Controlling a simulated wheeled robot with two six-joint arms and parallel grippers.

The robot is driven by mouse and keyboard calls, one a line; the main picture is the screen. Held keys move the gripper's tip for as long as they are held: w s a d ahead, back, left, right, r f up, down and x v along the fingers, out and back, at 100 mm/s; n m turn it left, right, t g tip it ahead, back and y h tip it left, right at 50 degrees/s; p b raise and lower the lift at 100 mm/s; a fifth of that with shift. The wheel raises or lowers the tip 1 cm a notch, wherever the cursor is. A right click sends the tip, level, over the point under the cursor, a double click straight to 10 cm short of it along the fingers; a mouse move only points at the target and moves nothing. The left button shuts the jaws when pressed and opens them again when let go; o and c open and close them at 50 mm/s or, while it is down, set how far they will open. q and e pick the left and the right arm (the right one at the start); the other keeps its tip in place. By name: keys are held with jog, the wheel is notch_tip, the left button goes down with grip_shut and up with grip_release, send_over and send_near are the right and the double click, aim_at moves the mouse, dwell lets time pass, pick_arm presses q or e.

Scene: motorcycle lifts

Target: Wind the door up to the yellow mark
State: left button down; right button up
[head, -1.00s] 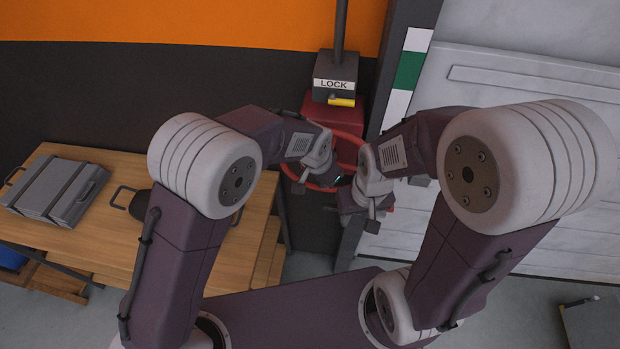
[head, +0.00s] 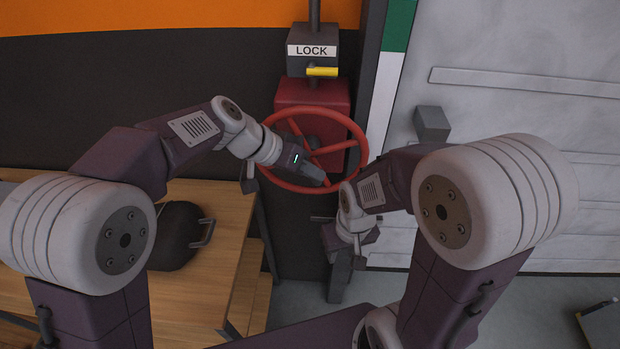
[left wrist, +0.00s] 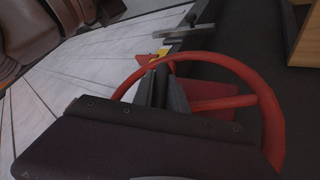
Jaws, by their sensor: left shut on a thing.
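The red handwheel (head: 361,137) is mounted on a dark red box (head: 312,94) beside the door frame. My left gripper (head: 312,172) is shut on the wheel at its lower part; whether on rim or spoke I cannot tell. The wheel's red rim also shows in the left wrist view (left wrist: 268,105), behind the gripper fingers (left wrist: 160,88). The pale door (head: 510,125) is at the right. A white and green strip (head: 398,25) runs along its frame; no yellow mark shows on its visible part. My right gripper (head: 352,246) hangs below right of the wheel, its jaws unclear.
A dark box labelled LOCK (head: 311,50) with a yellow lever (head: 322,71) is above the wheel. A wooden table (head: 205,290) with a black rounded case (head: 180,235) stands at the left. A grey block (head: 431,124) is at the door's near edge.

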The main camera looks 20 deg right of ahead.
pick_arm(q)
jog(key=shift+s+f, duration=0.2)
jog(key=shift+f, duration=0.15)
jog(key=c, duration=1.6)
grip_release()
jog(key=shift+o, duration=1.4)
jog(key=shift+w+r, duration=0.1)
jog(key=shift+w, duration=0.05)
jog(key=w+v, duration=0.1)
jog(key=v, duration=0.8)
jog(key=shift+s+b, duration=0.3)
jog(key=shift+s, duration=0.15)
